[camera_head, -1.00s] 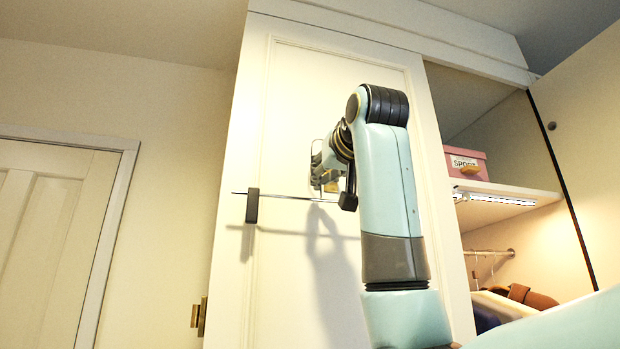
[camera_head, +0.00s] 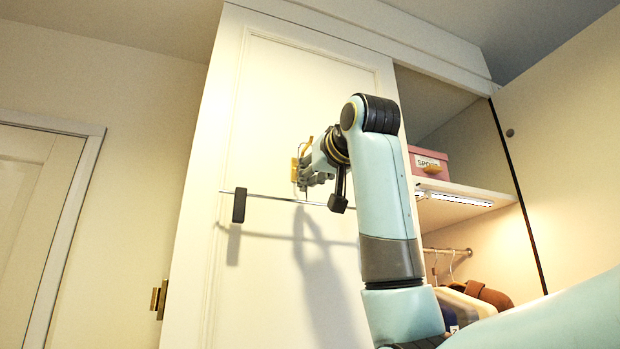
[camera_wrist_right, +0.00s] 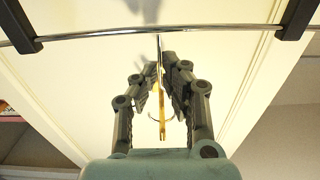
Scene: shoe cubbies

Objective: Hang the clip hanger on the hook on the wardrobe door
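The clip hanger is a thin metal rod (camera_head: 285,199) with black clips; it lies level in front of the wardrobe door. Its rod (camera_wrist_right: 160,33) crosses the top of the right wrist view. A yellow hook (camera_head: 294,169) is on the door, and in the wrist view a golden piece (camera_wrist_right: 162,105) shows between my fingers, with a thin curved wire by it. My right gripper (camera_head: 312,176) is at the hook. Whether the hanger's wire rests on the hook is unclear. My left gripper is out of view.
The white wardrobe door (camera_head: 255,290) is behind the hanger. To its right are open shelves with a pink box (camera_head: 428,162), a lit shelf (camera_head: 450,190) and hanging clothes (camera_head: 480,298). A white room door (camera_head: 30,215) stands at left.

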